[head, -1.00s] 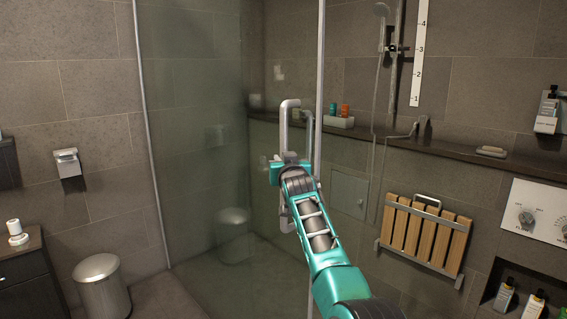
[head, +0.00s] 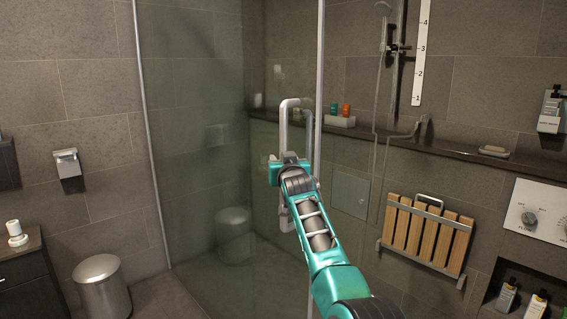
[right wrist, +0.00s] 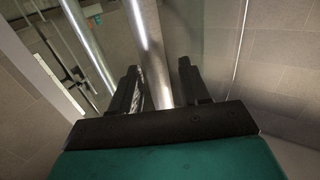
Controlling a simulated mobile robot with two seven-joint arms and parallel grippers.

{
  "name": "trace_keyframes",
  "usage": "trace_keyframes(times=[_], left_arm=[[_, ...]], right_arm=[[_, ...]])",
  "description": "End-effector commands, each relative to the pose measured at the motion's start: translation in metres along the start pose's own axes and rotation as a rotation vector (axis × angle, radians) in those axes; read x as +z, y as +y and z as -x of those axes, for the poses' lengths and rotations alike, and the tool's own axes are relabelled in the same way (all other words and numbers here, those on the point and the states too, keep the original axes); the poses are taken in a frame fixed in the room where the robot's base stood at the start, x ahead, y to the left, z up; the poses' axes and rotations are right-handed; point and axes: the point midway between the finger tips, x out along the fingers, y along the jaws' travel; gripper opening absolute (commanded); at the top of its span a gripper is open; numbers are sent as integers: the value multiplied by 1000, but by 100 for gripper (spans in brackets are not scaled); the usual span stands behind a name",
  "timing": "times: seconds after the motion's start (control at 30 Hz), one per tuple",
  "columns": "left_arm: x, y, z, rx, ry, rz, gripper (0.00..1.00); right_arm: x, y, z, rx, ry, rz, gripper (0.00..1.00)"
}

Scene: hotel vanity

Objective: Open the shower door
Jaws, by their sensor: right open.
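The glass shower door (head: 200,130) stands in the middle of the head view, with a metal edge post (head: 319,70) at its right. Its tall looped metal handle (head: 284,122) is near that post. My right gripper (head: 288,160) is at the handle, and the wrist hides the handle's middle. In the right wrist view the gripper (right wrist: 160,88) is open, and a bright metal bar (right wrist: 146,38) of the handle runs between its two dark fingers. Whether the fingers touch the bar cannot be told. My left gripper is not in view.
A metal bin (head: 101,285) and a dark cabinet (head: 25,275) stand at the left. A control panel (head: 538,212) is at the right.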

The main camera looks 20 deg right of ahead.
Motion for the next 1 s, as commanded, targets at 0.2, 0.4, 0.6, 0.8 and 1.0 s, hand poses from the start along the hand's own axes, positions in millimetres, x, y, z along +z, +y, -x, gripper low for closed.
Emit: trace_keyframes(times=[0.2,0.4,0.6,0.8,1.0], left_arm=[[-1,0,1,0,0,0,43],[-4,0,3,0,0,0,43],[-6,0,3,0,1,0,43],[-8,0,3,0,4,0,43],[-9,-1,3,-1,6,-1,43]], right_arm=[[-1,1,4,2,1,1,46],[-1,1,20,2,2,0,46],[0,0,44,1,1,0,46],[0,0,71,0,0,1,46],[0,0,99,-1,0,-2,46]])
